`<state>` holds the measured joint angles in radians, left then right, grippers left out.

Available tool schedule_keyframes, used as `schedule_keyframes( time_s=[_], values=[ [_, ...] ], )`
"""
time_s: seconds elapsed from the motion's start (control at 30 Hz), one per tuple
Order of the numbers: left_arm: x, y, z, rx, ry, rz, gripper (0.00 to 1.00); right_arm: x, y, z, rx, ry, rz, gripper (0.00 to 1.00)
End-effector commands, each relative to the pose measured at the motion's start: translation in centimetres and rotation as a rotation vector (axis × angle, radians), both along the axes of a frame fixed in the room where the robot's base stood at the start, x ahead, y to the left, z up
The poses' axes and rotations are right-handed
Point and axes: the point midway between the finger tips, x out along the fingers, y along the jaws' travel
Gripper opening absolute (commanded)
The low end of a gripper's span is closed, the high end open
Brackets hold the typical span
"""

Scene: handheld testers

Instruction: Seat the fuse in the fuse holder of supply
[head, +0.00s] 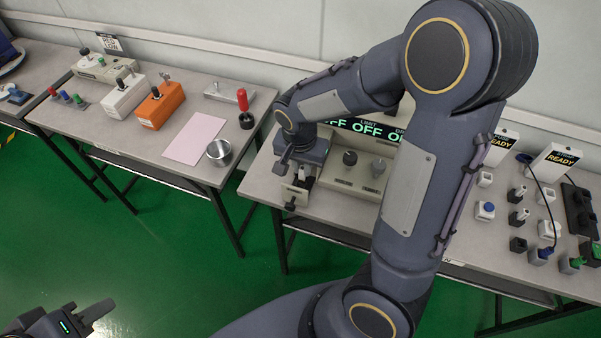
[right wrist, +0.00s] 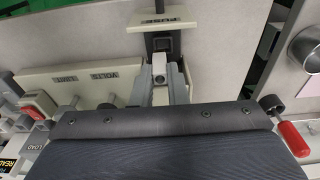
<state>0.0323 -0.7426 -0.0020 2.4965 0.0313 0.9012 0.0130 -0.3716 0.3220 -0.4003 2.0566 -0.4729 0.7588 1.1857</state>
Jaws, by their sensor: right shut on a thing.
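My right arm hides part of the supply. Connectors, small blocks and READY signs (head: 555,159) stand at the right. The left bench holds a white box (head: 124,98), an orange box (head: 160,106), a pink sheet (head: 195,139), a metal cup (head: 219,153) and a red-handled tool (head: 243,100).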

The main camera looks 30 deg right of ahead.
Motion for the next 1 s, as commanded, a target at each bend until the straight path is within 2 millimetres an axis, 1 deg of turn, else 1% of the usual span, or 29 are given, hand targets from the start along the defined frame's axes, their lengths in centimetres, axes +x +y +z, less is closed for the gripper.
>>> schedule_keyframes(
  time_s=[0.1, 0.2, 0.3, 0.57, 0.7, 0.73, 0.87, 0.9, 1.0],
  values=[
    [0.0, 0.0, -0.1, 0.0, 0.0, 0.0, 0.36, 0.8, 0.0, -1.0, -0.001, 0.002, 0.0, 0.0],
    [0.0, 0.0, -0.3, 0.0, 0.0, 0.0, 0.36, 0.6, 0.0, -2.7, 0.0, 0.004, 0.0, 0.0],
    [0.0, 0.0, -0.4, 0.0, 0.0, 0.0, 0.36, 0.6, 0.0, -3.6, 0.0, 0.001, 0.0, 0.0],
    [0.0, 0.0, -0.4, 0.0, 0.0, 0.0, 0.36, 0.6, 0.1, -3.8, 0.001, -0.002, 0.0, 0.0],
    [0.0, 0.0, -0.8, 0.0, 0.0, 0.0, 0.36, 0.6, 0.1, -4.2, 0.001, -0.002, 0.0, 0.0],
    [0.0, 0.0, -0.8, 0.0, 0.0, 0.0, 0.36, 0.6, 0.1, -4.2, 0.001, -0.002, 0.0, 0.15],
    [0.0, 0.0, -0.7, 0.0, 0.0, 0.0, 0.36, 0.6, 0.1, -4.1, 0.001, -0.002, 0.0, 0.32],
    [0.0, 0.0, -0.7, 0.0, 0.0, 0.0, 0.36, 0.6, 0.1, -4.1, 0.001, -0.002, 0.0, 0.35],
    [0.0, 0.0, -0.7, 0.0, 0.0, 0.0, 0.36, 0.6, 0.1, -4.1, 0.001, -0.002, 0.0, 0.35]
  ],
)
